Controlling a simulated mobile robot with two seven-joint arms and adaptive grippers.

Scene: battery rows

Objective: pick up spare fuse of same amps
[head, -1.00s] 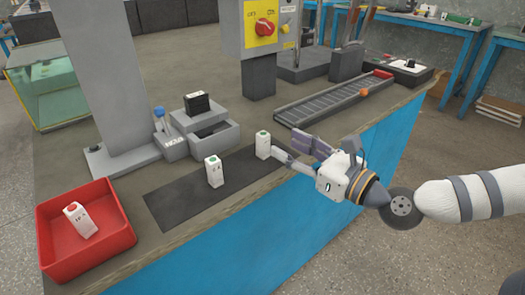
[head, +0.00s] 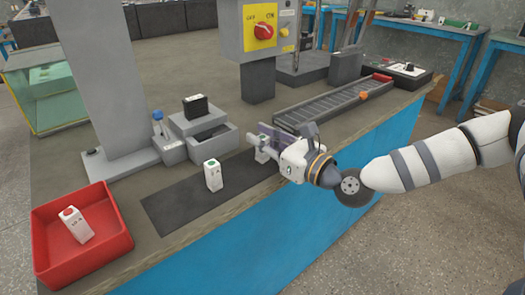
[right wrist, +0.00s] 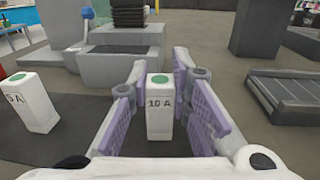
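A white fuse with a green top marked "10 A" (right wrist: 160,112) stands upright on the black mat (head: 165,210). My right gripper (head: 262,146) is open, with its purple-padded fingers on either side of this fuse, and gaps show beside it in the right wrist view. In the head view the gripper partly hides the fuse. A second green-topped white fuse (head: 213,175) stands on the mat to the left; its label ends in "5 A" in the right wrist view (right wrist: 30,103). A red-topped white fuse (head: 76,225) leans in the red tray (head: 120,242); its label is too small to read surely. My left gripper is not in view.
A grey open box (head: 212,142) with a black block (head: 195,107) stands behind the mat. A grey post with a yellow switch panel (head: 262,28) rises at the back. A grey roller track (head: 330,103) lies to the right. The bench's front edge runs below the mat.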

